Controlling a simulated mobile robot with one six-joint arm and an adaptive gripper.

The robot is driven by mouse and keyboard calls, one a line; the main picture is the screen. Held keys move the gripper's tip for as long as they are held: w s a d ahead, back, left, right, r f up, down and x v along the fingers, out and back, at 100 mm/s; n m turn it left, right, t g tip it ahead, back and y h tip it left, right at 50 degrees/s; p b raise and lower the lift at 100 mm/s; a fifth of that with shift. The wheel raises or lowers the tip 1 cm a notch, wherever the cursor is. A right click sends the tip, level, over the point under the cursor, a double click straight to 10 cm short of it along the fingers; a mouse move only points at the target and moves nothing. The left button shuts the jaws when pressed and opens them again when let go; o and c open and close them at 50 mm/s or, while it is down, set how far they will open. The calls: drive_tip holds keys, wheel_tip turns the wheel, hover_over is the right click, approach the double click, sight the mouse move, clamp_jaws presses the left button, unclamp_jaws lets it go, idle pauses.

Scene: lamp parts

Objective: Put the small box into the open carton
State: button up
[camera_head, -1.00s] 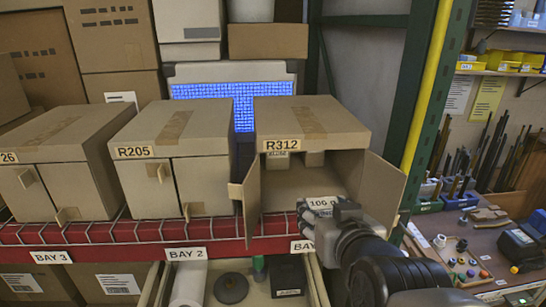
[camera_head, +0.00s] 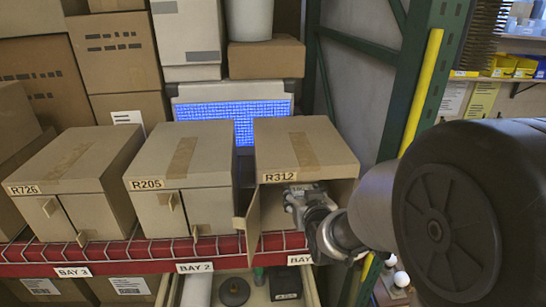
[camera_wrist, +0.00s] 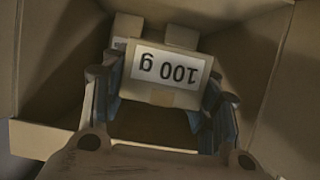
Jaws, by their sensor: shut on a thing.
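The open carton marked R312 (camera_head: 308,143) stands on the shelf with its front doors open. My gripper (camera_head: 306,198) reaches into its front opening. In the wrist view my gripper (camera_wrist: 166,82) is shut on the small box (camera_wrist: 172,72), a pale box with a white "100 g" label that appears upside down. One finger lies on each side of it. The carton's inner walls (camera_wrist: 268,65) surround the box and fingers. The small box is hard to make out in the head view. Whether it touches the carton floor, I cannot tell.
Pale blocks (camera_wrist: 182,33) lie just beyond the small box inside the carton. The carton's left door (camera_head: 248,222) stands open beside my gripper. Closed cartons R205 (camera_head: 180,165) and R726 (camera_head: 75,165) stand to the left. A green rack post (camera_head: 415,90) rises at the right.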

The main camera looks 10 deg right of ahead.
sight(302, 190)
drive_tip(key=w, duration=0.4)
drive_tip(key=shift+p, duration=0.3)
drive_tip(key=shift+w+f, duration=0.25)
drive_tip(key=shift+f, duration=0.8)
wheel_tip(302, 190, down, 4)
drive_tip(key=shift+f, duration=0.25)
drive_tip(key=shift+w+f, duration=0.2)
drive_tip(key=shift+w, duration=0.05)
drive_tip(key=shift+s, duration=0.1)
drive_tip(key=shift+f, duration=0.2)
drive_tip(key=o, duration=1.2)
